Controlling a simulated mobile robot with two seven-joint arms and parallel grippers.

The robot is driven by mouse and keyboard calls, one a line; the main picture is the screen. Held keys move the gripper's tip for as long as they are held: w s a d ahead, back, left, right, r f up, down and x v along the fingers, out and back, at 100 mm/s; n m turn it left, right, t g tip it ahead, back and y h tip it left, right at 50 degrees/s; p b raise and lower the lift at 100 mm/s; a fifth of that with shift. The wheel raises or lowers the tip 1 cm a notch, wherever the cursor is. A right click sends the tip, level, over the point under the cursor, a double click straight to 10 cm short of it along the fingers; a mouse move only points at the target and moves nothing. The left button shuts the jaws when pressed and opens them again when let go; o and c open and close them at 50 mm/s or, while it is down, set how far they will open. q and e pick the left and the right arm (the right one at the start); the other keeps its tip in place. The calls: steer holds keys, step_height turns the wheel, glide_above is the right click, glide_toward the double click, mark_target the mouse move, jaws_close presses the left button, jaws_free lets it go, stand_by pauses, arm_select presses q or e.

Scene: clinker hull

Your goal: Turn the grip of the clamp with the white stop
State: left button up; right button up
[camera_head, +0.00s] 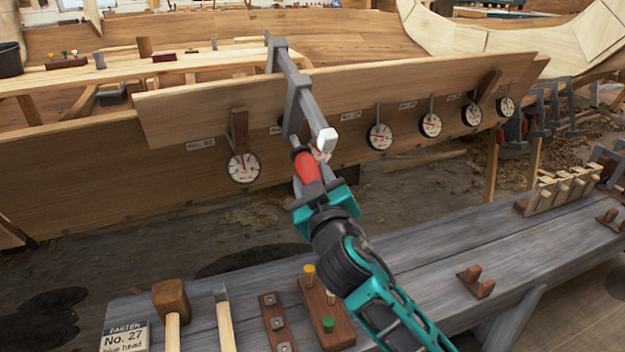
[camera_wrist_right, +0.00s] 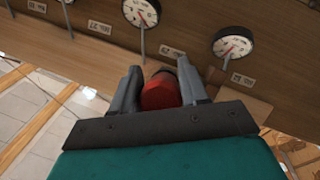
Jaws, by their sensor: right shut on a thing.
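A grey bar clamp (camera_head: 296,100) sits over the top edge of the upper hull plank (camera_head: 195,105). Its white stop (camera_head: 325,141) is at the lower end of the bar. Its red grip (camera_head: 306,167) points down toward me below the sliding arm. My right gripper (camera_head: 309,181) is shut on the red grip. In the right wrist view the red grip (camera_wrist_right: 160,93) lies between the two grey fingers, and its far end is dark. The fingers hide part of the grip. My left gripper is not in view.
Several round dial gauges (camera_head: 243,167) hang along the plank on both sides of the clamp. More clamps (camera_head: 545,110) hang at the right.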

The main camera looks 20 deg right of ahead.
steer(key=shift+d+r+n+h+b, duration=0.1)
steer(key=shift+d+n+h+b, duration=0.05)
steer(key=shift+n+h+b, duration=0.8)
steer(key=shift+r+t+h, duration=0.1)
steer(key=shift+t+h, duration=0.15)
steer(key=shift+t, duration=0.05)
steer(key=shift+r, duration=0.1)
steer(key=o, duration=1)
steer(key=shift+f, duration=0.2)
